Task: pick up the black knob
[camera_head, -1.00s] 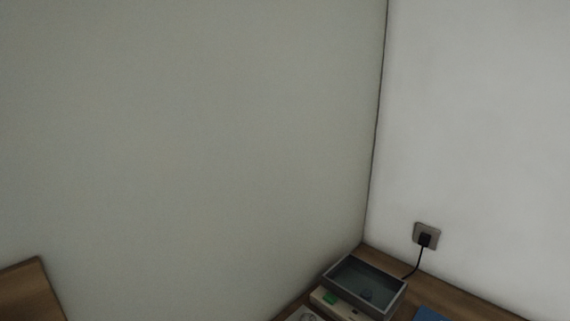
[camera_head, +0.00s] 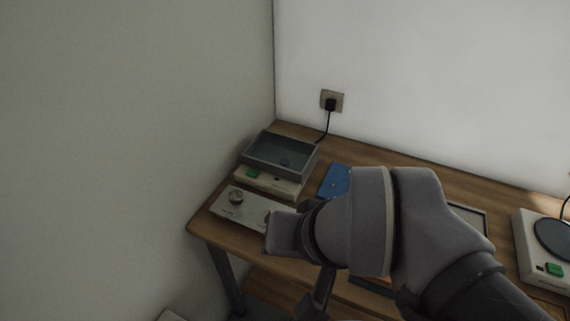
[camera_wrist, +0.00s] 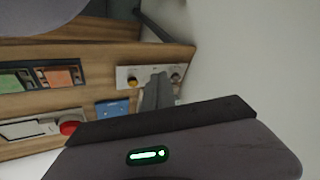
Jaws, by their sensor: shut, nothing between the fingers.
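A small dark round knob (camera_head: 236,197) sits on the left part of a pale panel (camera_head: 226,210) near the table's left front corner. In the wrist view a greyish knob (camera_wrist: 175,77) shows at the right end of that panel, with a yellow knob (camera_wrist: 132,82) at its other end. My gripper (camera_wrist: 157,80) is shut and empty; its grey fingers cover part of the panel in the wrist view, between the two knobs. I cannot tell its height above the panel. In the head view my arm hides the panel's right part.
A grey open tray (camera_head: 250,161) with a dark lump inside rests on a pale device with a green button behind the panel. A blue item (camera_head: 334,181) lies to its right. A socket (camera_head: 332,101) is on the back wall. A left wall borders the table (camera_head: 203,221).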

